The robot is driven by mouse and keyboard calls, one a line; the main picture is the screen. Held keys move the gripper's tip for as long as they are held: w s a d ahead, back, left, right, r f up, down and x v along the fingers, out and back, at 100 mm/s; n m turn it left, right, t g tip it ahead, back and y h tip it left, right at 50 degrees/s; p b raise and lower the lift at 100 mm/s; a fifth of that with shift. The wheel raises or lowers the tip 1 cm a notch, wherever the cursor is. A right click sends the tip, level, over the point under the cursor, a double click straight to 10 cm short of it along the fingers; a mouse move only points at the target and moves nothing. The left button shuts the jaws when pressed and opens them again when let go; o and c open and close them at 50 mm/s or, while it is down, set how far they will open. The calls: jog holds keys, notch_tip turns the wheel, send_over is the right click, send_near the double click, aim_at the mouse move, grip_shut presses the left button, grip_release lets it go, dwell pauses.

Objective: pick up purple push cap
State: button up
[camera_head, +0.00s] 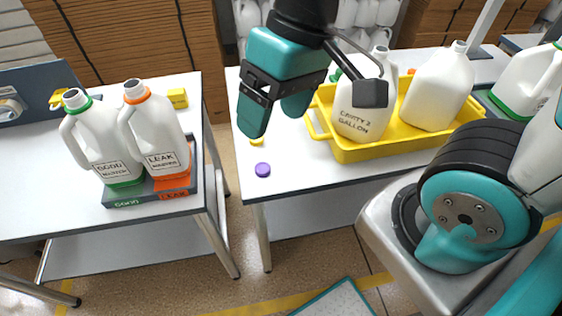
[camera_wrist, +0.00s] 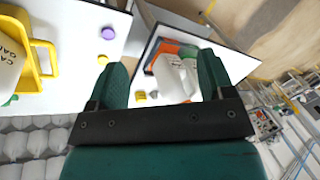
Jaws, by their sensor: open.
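The purple push cap (camera_head: 262,169) lies on the white table near its front left corner. It also shows in the wrist view (camera_wrist: 108,33), to the left of my fingers and apart from them. My gripper (camera_head: 275,112) is open and empty, with teal fingers, above the table and up from the cap in the head view. In the wrist view my gripper (camera_wrist: 160,85) has its two fingers spread wide, with nothing between them but the distant left table and jugs.
A yellow tray (camera_head: 345,155) with white jugs stands right of the cap. A yellow cap (camera_head: 256,141) lies near the purple one. The left table (camera_head: 60,190) holds GOOD and LEAK jugs (camera_head: 160,140). A floor gap separates the tables.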

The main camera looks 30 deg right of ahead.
jog(key=w+d+f+m+h+b, duration=0.1)
jog(key=w+f+m+b, duration=0.1)
jog(key=w+f+m, duration=0.45)
jog(key=m+h, duration=0.3)
jog(key=m, duration=0.8)
send_over(262, 168)
jog(key=f, duration=1.9)
jog(key=shift+s+d, duration=0.1)
jog(key=shift+s, duration=0.3)
jog(key=shift+w+f+p, duration=0.2)
jog(key=shift+f+p, duration=0.1)
jog(key=shift+f, duration=1.2)
jog(key=shift+w+f+p, duration=0.2)
jog(key=shift+f+p, duration=0.05)
jog(key=shift+f, duration=1.25)
jog(key=c, duration=1)
